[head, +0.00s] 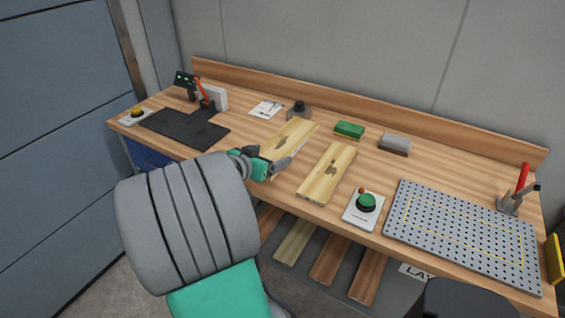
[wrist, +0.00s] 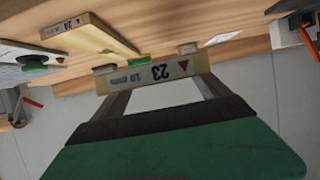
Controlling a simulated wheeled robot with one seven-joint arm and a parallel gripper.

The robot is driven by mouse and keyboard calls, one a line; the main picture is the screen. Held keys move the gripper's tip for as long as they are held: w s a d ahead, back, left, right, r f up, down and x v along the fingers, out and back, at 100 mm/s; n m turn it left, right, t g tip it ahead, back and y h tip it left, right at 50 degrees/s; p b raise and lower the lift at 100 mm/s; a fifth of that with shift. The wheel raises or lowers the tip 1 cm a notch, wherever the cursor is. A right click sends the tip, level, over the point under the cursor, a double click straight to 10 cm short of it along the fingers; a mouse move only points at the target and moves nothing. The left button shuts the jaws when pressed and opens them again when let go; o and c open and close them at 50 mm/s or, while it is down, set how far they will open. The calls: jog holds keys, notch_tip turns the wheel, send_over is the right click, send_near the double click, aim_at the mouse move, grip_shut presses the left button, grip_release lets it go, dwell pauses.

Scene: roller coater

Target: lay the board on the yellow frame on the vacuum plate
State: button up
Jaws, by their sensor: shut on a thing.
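My gripper (head: 284,163) is shut on a pale wooden board (head: 291,134) over the middle of the bench. In the wrist view the end of this board (wrist: 155,73) sits between the fingers and shows an upside-down label, "23 18 mm", with a red triangle. From the head view I cannot tell whether it touches the bench. A second pale board (head: 328,172) with dark knots lies just right of it and also shows in the wrist view (wrist: 84,38). The grey perforated vacuum plate (head: 465,264) lies at the right with a thin yellow frame (head: 462,208) marked on it, bare of any board.
A green button box (head: 364,209) stands between the second board and the plate. A lever with a red handle (head: 520,180) stands at the plate's far right corner. A green block (head: 349,129) and a grey block (head: 394,144) lie behind. A black mat (head: 184,128) lies left.

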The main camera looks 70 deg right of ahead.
jog(key=d+f, duration=0.4)
jog(key=d, duration=0.1)
jog(key=d+f+p, duration=0.1)
jog(key=d+f, duration=0.1)
jog(key=shift+w+d+f, duration=0.3)
jog(key=shift+d+f, duration=0.05)
jog(key=shift+d, duration=0.05)
jog(key=f, duration=0.1)
jog(key=f+p, duration=0.1)
jog(key=f, duration=0.1)
jog(key=shift+d+f, duration=0.2)
jog(key=shift+f, duration=0.1)
jog(key=o, duration=1.5)
jog(key=shift+f, duration=0.1)
jog(key=shift+c, duration=0.2)
